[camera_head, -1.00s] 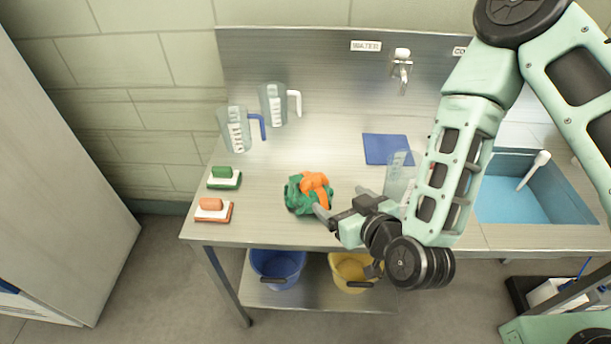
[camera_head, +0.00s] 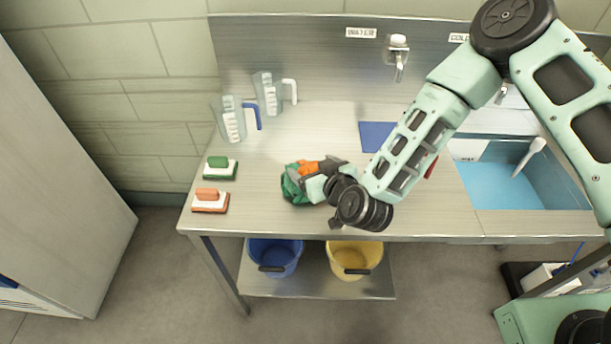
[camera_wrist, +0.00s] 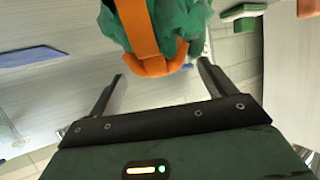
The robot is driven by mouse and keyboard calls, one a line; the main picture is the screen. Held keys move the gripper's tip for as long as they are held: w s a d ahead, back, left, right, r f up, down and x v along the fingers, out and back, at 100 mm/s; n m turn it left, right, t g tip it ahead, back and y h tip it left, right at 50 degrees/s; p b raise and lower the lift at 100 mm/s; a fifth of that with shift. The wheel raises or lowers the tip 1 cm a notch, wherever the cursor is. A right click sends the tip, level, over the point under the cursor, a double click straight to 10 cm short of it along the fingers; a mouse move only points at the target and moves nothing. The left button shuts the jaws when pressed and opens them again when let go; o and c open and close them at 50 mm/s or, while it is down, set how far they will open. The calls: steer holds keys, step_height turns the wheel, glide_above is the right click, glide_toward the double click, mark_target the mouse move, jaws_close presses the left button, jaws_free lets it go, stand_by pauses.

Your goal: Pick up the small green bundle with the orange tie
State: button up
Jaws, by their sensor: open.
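The small green bundle (camera_head: 293,190) sits on the steel counter, left of the middle, with its orange tie (camera_head: 308,167) on top. My gripper (camera_head: 306,176) is at the bundle's right side and hides part of it. In the wrist view the green bundle (camera_wrist: 188,18) is at the top, with the orange tie (camera_wrist: 150,64) looping down toward my gripper (camera_wrist: 161,70). The two fingers are apart, with the lower end of the tie lying between their tips. I cannot tell whether the fingers touch the bundle.
A green brush (camera_head: 219,168) and an orange brush (camera_head: 210,201) lie to the left. Two clear jugs (camera_head: 231,122) (camera_head: 267,95) stand behind. A blue mat (camera_head: 376,136) lies behind right, near the sink (camera_head: 520,180). Blue (camera_head: 275,256) and yellow (camera_head: 354,258) buckets stand below.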

mark_target(308, 162)
steer(key=p+x, duration=0.2)
steer(key=x, duration=0.2)
steer(key=shift+r, duration=0.2)
steer(key=shift+w+a+f+p, duration=0.25)
steer(key=shift+w+f+p, duration=0.05)
steer(key=shift+w, duration=0.2)
steer(key=c, duration=1.2)
